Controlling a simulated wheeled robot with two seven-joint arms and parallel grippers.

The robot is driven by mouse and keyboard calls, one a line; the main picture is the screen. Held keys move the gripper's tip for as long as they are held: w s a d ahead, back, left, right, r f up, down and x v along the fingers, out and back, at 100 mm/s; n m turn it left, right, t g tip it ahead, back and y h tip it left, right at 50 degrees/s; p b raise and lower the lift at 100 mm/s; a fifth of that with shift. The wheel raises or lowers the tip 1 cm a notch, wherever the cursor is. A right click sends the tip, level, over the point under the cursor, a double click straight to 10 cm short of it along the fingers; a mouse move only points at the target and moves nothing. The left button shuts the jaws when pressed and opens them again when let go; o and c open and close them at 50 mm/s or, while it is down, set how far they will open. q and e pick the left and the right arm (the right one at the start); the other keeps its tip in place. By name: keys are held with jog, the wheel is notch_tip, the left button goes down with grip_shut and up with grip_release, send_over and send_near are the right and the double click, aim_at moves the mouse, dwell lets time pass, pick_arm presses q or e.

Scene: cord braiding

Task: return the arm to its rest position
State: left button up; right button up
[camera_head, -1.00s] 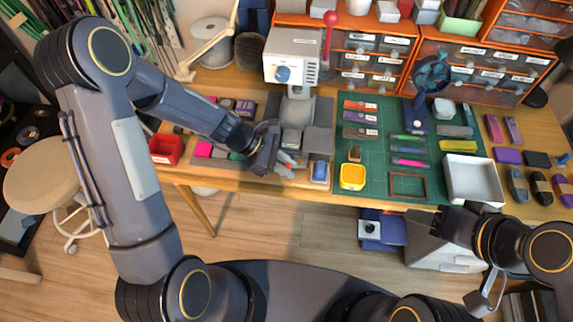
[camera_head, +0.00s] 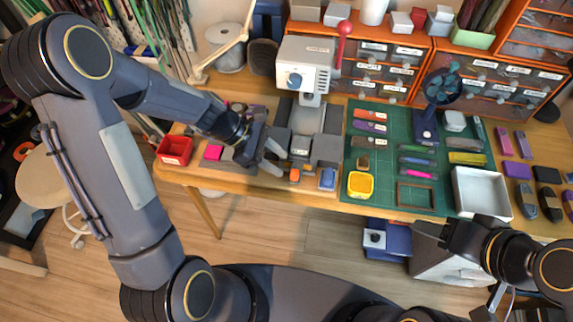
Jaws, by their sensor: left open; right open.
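My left arm comes in from the left and reaches over the left part of the workbench. Its gripper (camera_head: 268,158) is open and empty, above the bench just left of the grey fixture under the white machine (camera_head: 305,62). My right gripper (camera_head: 432,236) is at the lower right, in front of the bench's front edge and below the white tray; it looks empty, and its fingers show only small and dark. No cord can be made out clearly in either gripper.
A green mat (camera_head: 385,190) holds a yellow dish (camera_head: 360,185) and several tools.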

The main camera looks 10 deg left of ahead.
pick_arm(q)
jog(key=shift+a+r, duration=0.25)
jog(key=shift+r, duration=0.05)
jog(key=s+a+r+m+t+y, duration=0.2)
jog(key=s+a+r+m, duration=0.1)
jog(key=s+r+m, duration=0.3)
jog(key=s+a+r+m+t+y, duration=0.3)
jog(key=s+r+m, duration=0.4)
jog(key=s+m, duration=0.3)
jog(key=shift+s+a+r+m, duration=0.25)
jog(key=shift+s+a+m, duration=0.15)
jog(key=shift+s+a, duration=0.45)
